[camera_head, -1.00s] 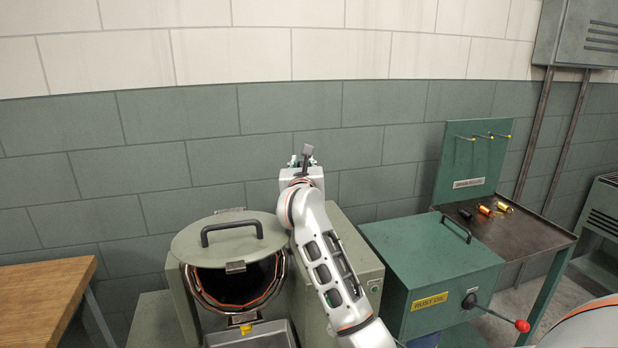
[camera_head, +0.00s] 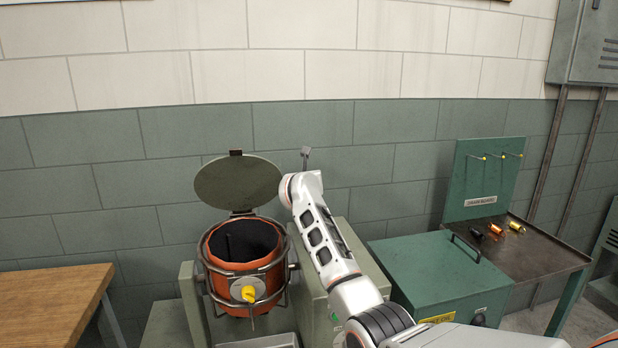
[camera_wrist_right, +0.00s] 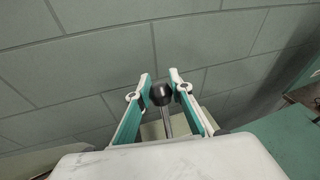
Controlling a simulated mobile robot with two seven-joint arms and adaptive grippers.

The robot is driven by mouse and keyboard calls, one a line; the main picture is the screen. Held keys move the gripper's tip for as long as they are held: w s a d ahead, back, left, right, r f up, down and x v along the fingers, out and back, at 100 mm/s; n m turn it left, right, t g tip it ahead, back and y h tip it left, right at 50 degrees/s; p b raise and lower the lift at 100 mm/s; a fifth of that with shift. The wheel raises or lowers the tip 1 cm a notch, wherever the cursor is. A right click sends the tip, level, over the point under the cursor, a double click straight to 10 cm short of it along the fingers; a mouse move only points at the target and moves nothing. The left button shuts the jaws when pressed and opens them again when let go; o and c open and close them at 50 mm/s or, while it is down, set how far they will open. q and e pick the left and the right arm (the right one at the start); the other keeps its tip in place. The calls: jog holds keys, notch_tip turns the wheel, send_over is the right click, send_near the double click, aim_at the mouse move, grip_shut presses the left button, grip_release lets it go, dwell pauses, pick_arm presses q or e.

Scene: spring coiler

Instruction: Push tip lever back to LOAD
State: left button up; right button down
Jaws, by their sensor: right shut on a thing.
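The tip lever's black knob (camera_wrist_right: 160,94) and thin metal rod show in the right wrist view. My right gripper (camera_wrist_right: 161,78) has its two teal-and-white fingers on either side of the lever, shut on it. In the head view a small grey lever end (camera_head: 305,153) stands above my right arm, which hides the gripper. The orange drum (camera_head: 238,272) stands roughly upright in its metal cage, its mouth up and dark inside. Its round green lid (camera_head: 238,184) is raised behind it. A yellow knob (camera_head: 248,293) is on the drum's front. My left gripper is not in view.
A green oil box (camera_head: 435,280) stands right of my arm. Beyond it is a dark table (camera_head: 530,245) with several small spools and a pegboard (camera_head: 485,180). A wooden bench (camera_head: 50,300) is at the left. A tray (camera_head: 275,341) sits below the drum.

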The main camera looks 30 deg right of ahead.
jog(key=shift+w+a+f, duration=0.1)
jog(key=shift+a+f, duration=0.2)
jog(key=shift+f, duration=0.55)
jog(key=c, duration=1.8)
grip_release()
jog(key=shift+o, duration=0.2)
jog(key=shift+a+r, duration=0.1)
jog(key=shift+r, duration=0.1)
jog(key=shift+d+r, duration=0.2)
jog(key=v, duration=1.2)
